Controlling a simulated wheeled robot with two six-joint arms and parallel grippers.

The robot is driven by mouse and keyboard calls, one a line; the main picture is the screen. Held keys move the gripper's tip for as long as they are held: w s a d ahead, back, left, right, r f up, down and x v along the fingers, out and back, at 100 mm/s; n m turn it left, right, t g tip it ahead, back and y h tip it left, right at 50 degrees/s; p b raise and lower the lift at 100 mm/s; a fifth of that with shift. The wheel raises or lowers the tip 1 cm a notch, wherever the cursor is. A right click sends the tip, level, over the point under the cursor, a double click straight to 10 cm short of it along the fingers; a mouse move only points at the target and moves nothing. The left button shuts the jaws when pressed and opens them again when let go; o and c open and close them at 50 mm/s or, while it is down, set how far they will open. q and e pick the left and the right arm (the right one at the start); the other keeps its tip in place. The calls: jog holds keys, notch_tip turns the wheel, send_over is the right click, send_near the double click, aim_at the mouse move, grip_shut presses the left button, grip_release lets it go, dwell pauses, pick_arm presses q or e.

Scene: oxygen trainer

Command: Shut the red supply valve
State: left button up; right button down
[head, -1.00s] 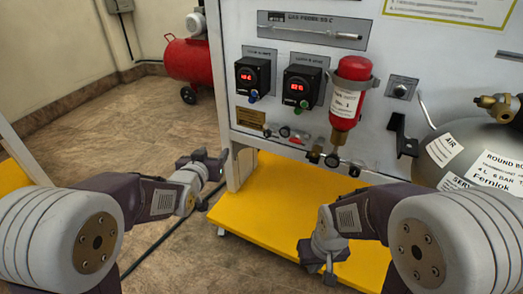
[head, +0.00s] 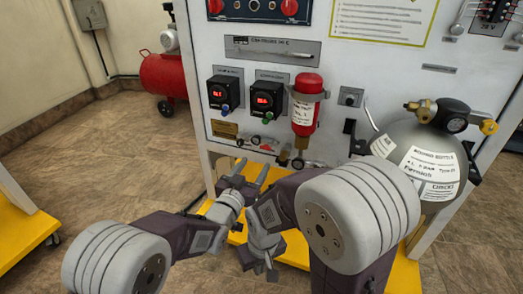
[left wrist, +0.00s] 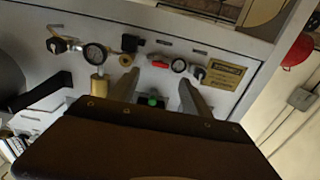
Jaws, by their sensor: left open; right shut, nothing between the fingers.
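The red valve handle (head: 265,149) is a small red lever low on the white panel, in a row of fittings. In the left wrist view the red handle (left wrist: 160,64) shows beyond and roughly between my fingertips, apart from them as far as I can tell. My left gripper (head: 252,168) is open, its two fingers pointing at the panel just below and in front of the handle. My left fingers (left wrist: 158,77) also stand apart in the left wrist view. My right gripper (head: 265,270) is shut and empty, pointing down, low in the head view, away from the panel.
Small gauges (left wrist: 178,65) (left wrist: 95,52) sit beside the handle. A red bottle (head: 306,105) hangs to its right, with two black display units (head: 265,98) above. A grey sphere tank (head: 412,140) stands at right. A yellow base (head: 295,247) lies below the panel.

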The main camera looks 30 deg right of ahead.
aim_at(265, 149)
pick_arm(q)
jog(key=p+x, duration=0.1)
jog(key=x, duration=0.1)
jog(key=p+x, duration=0.4)
jog(key=shift+a+r, duration=0.1)
jog(key=shift+r, duration=0.25)
jog(key=shift+w+d+f+b, duration=0.3)
jog(key=shift+w+d+b, duration=0.4)
jog(key=shift+d+b, duration=0.15)
grip_shut()
